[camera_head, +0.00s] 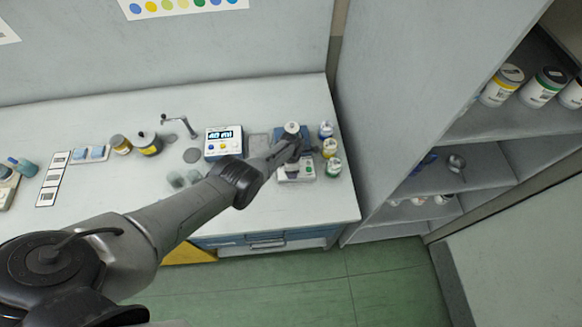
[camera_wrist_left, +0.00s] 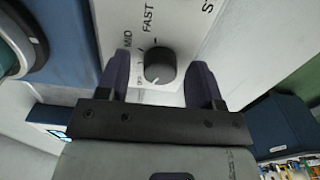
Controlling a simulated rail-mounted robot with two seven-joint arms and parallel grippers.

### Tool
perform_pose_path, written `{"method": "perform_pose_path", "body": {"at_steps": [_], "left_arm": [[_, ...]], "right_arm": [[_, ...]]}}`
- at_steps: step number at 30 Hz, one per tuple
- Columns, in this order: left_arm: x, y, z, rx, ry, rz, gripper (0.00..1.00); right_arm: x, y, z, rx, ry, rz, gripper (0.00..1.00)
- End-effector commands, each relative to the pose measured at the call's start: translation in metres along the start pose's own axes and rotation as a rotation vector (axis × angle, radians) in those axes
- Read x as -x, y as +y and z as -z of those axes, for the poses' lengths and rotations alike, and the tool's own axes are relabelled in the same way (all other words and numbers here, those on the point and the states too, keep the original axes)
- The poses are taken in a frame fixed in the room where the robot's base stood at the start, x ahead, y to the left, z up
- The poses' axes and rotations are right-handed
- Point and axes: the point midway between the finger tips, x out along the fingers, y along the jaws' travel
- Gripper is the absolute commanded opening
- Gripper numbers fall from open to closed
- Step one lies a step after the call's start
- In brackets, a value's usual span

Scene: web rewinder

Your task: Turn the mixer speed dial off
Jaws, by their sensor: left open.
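The mixer speed dial (camera_wrist_left: 158,64) is a small round black knob on the mixer's pale front panel (camera_wrist_left: 184,28). The words FAST and MID and a partly hidden third label are printed around it. My left gripper (camera_wrist_left: 161,72) is open, with one dark finger on each side of the dial. Gaps show between fingers and knob; contact cannot be told. A pale mark shows at the dial's lower edge, but its setting is unclear. In the head view the mixer (camera_head: 296,171) stands at the bench's right end, partly hidden by my left gripper (camera_head: 290,152).
Several small jars (camera_head: 329,148) stand just right of the mixer. A device with a lit display (camera_head: 223,141) stands to its left. The bench's front edge and blue drawers (camera_head: 265,241) lie below. Shelves with jars (camera_head: 503,84) stand at the right.

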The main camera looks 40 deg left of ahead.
Motion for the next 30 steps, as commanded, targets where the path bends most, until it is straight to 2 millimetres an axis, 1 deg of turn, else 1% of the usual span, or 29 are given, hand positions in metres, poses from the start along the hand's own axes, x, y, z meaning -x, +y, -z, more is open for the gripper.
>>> {"method": "perform_pose_path", "body": {"at_steps": [4, 8, 21, 27, 30], "left_arm": [[0.003, 0.000, 0.000, 0.000, 0.000, 0.000, 0.60], [0.015, 0.000, 0.000, 0.000, -0.001, -0.001, 0.60], [0.085, -0.001, 0.000, -0.001, -0.001, -0.001, 0.60], [0.113, -0.001, 0.000, 0.000, -0.001, -0.001, 0.60], [0.123, 0.000, 0.000, 0.000, -0.001, -0.001, 0.60]], "right_arm": [[0.003, 0.001, 0.001, 0.002, 0.000, -0.001, 0.00], [0.014, 0.002, 0.004, 0.005, -0.001, -0.004, 0.00], [0.076, 0.005, 0.024, 0.010, -0.001, -0.008, 0.00], [0.096, 0.005, 0.030, 0.007, 0.000, -0.005, 0.00], [0.101, 0.004, 0.032, 0.004, 0.000, -0.003, 0.00]]}}
